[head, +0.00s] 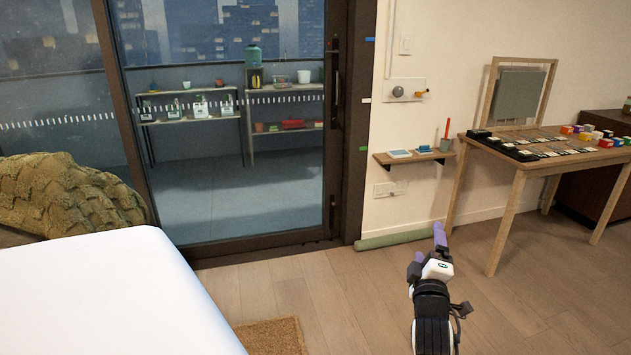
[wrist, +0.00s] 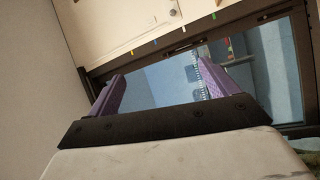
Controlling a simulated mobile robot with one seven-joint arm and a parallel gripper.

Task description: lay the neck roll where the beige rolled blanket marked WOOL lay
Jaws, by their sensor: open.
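My gripper (head: 440,236), with purple fingers, is raised over the wood floor at the right of centre in the head view. In the wrist view, my gripper (wrist: 160,84) has its two fingers wide apart with nothing between them. I see no neck roll that I can identify, and no beige rolled blanket marked WOOL, in either view. A long green roll (head: 395,238) lies on the floor along the wall, beyond my gripper; I cannot tell what it is.
A white flat surface (head: 110,300) fills the lower left, with an olive knitted heap (head: 65,195) behind it. A brown mat (head: 270,337) lies on the floor. A wooden table (head: 540,158) with small items stands right. A glass door (head: 240,190) is behind. The middle floor is clear.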

